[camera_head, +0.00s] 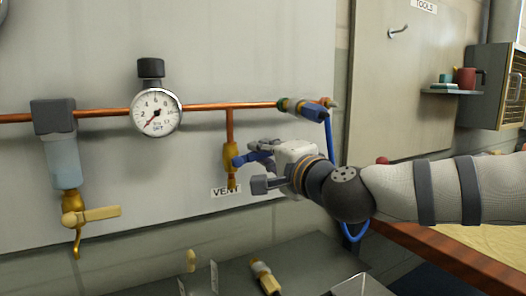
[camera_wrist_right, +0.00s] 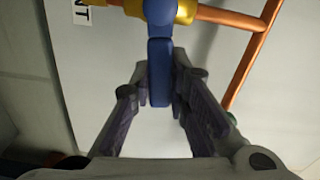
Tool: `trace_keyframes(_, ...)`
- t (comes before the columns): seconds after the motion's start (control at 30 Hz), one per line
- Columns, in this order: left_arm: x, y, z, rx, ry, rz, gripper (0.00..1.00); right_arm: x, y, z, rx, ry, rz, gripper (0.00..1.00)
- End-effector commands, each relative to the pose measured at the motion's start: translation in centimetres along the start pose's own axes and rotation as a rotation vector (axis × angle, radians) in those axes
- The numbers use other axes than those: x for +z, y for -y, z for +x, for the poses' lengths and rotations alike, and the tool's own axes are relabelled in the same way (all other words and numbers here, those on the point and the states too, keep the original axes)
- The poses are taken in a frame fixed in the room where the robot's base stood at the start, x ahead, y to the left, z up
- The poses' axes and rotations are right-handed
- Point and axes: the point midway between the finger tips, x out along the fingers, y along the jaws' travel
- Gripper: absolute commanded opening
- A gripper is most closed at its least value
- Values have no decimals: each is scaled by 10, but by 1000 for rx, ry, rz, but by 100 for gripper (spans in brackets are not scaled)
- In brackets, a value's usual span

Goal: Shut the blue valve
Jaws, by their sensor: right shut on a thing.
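The blue valve's brass body (camera_head: 230,158) sits on a short copper branch below the main pipe, beside the VENT label. Its blue handle (camera_head: 252,158) sticks out to the right, roughly level. In the right wrist view the handle (camera_wrist_right: 160,88) runs between the two fingers, with the brass body (camera_wrist_right: 186,10) at the top. My right gripper (camera_head: 266,154) is shut on the blue handle; it also shows in the right wrist view (camera_wrist_right: 160,76). The fingers partly hide the handle in the head view. My left gripper is not in view.
A gauge (camera_head: 156,112) and a filter (camera_head: 65,160) with a yellow-handled valve (camera_head: 90,215) are on the pipe at left. A coupling (camera_head: 300,108) with a blue hose (camera_head: 328,140) is just above my right gripper. A brass fitting (camera_head: 265,278) lies below.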

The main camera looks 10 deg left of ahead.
Motion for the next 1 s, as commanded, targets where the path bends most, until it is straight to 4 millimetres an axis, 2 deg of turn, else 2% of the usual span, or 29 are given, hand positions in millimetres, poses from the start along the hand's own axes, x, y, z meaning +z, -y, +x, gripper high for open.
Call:
trace_keyframes(0.33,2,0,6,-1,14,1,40,1,-10,0,3,0,144,0)
trace_keyframes(0.93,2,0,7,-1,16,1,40,2,-11,0,3,1,177,0)
trace_keyframes(0.97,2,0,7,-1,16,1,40,2,-11,0,3,1,177,22)
trace_keyframes(1.0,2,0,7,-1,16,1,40,2,-11,0,3,1,176,31)
